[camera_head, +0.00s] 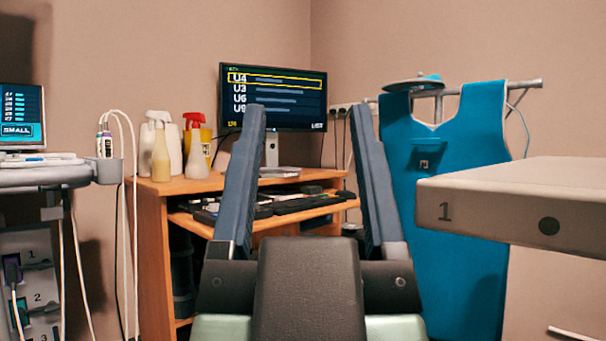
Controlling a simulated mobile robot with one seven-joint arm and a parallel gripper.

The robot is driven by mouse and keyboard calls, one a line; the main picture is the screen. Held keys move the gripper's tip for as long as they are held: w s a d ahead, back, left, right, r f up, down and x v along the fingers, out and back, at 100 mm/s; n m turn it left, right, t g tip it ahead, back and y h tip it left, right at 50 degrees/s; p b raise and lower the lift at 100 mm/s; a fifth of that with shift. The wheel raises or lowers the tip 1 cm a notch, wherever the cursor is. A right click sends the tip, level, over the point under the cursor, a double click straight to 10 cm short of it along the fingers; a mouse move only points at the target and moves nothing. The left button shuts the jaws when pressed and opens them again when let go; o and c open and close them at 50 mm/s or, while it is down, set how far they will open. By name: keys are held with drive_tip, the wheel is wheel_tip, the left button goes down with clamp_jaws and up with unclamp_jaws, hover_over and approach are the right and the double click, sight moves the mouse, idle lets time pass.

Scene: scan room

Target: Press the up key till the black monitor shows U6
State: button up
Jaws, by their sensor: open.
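The black monitor (285,115) stands on the wooden desk (160,235) in the head view. Its screen lists U4, U3, U6 and U9 from top to bottom, and a yellow frame surrounds the top row, U4. Dark key equipment (308,203) lies on the desk's lower shelf. The up key cannot be made out, and part of the shelf is hidden behind my gripper. My gripper (306,112) is open and empty, with its two fingers pointing up and apart. In the picture they flank the monitor's right part, and they do not touch it.
Several bottles (161,158) stand on the desk's left end. A cart with a screen (20,118) and cables is at the left. A blue apron (445,180) hangs from a rail at the right. A pale slab marked 1 (490,208) juts in at the right, nearer me.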

idle(0.9)
clamp_jaws()
idle(1.6)
